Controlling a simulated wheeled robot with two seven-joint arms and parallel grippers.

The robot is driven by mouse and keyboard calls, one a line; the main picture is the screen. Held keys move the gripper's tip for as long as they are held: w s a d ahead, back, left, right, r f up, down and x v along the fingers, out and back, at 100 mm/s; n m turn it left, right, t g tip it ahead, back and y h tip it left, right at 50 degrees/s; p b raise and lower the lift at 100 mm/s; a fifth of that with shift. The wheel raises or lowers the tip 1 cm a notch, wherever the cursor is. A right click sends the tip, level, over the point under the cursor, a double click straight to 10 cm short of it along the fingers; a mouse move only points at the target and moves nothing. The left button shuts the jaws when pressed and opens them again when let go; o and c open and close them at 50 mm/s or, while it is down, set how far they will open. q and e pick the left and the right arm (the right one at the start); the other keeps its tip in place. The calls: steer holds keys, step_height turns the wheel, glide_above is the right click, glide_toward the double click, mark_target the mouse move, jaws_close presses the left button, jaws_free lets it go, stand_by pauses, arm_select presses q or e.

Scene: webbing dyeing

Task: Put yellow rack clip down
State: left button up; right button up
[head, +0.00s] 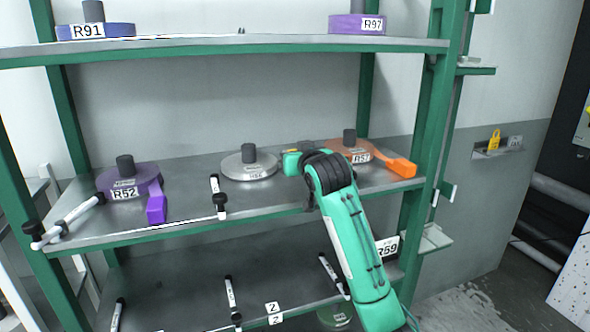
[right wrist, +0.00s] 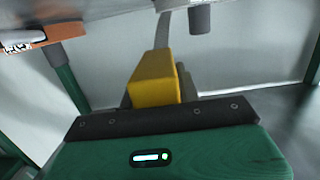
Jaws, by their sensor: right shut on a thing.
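The yellow rack clip (right wrist: 155,80) is a small yellow block in the right wrist view, held at the jaws of my right gripper (right wrist: 160,103). In the head view my right gripper (head: 300,159) reaches over the middle shelf (head: 275,198), between a grey disc (head: 248,168) and an orange disc (head: 355,152) labelled R57. I cannot tell whether the clip touches the shelf. My left gripper is not in view.
A purple disc (head: 130,183) labelled R52 stands on the middle shelf's left. Black-and-white rods (head: 217,185) stick out at the shelf fronts. Green posts (head: 430,140) frame the rack. The upper shelf (head: 230,42) is overhead. A yellow padlock-like item (head: 494,140) is on the right wall.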

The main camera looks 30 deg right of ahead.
mark_target(295, 190)
step_height(295, 190, down, 2)
step_height(295, 190, down, 3)
steer(key=shift+r+p, duration=0.1)
steer(key=shift+p, duration=0.4)
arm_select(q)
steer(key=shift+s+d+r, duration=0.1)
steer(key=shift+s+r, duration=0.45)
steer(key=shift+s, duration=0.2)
arm_select(e)
steer(key=shift+f, duration=0.75)
steer(key=o, duration=1)
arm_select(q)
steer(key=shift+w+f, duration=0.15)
arm_select(e)
steer(key=shift+r, duration=0.15)
